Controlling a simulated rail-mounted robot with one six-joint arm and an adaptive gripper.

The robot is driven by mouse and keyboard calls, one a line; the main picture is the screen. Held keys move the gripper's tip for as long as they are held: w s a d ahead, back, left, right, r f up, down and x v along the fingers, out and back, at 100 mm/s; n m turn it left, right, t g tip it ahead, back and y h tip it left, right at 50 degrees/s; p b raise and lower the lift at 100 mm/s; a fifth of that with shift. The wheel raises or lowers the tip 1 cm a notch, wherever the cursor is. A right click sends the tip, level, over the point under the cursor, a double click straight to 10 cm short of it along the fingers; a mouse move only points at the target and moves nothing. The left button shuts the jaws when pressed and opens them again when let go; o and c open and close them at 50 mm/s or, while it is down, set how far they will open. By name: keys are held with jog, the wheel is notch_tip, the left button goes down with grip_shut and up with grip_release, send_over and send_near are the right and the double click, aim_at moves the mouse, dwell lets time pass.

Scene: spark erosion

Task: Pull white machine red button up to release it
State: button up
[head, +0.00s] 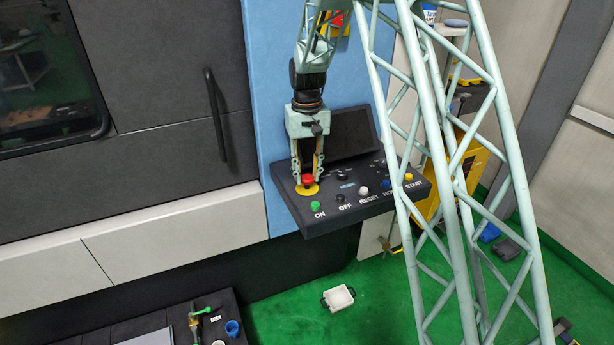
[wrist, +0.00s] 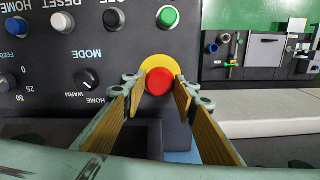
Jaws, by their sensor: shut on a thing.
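The red button (head: 307,180) sits on a yellow round plate (head: 307,190) at the left end of a dark control panel (head: 340,212). In the wrist view the red button (wrist: 159,81) lies between my fingertips, with its yellow plate (wrist: 160,63) around it. My gripper (head: 308,172) reaches down from above, one finger on each side of the button. In the wrist view my gripper (wrist: 157,88) is closed on the button's sides. The button's stem and underside are hidden.
Beside the button are a green ON button (head: 316,205), an OFF button (head: 341,197), a white RESET button (head: 364,191), a blue button (head: 386,184) and a yellow START button (head: 408,177). A dark screen (head: 353,133) stands behind. A white tray (head: 339,298) lies on the green floor.

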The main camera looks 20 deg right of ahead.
aim_at(307, 177)
jog(key=o, duration=1.2)
jog(key=shift+r, duration=0.25)
jog(key=shift+c, duration=0.2)
jog(key=shift+f, duration=0.1)
notch_tip(307, 177, up, 12)
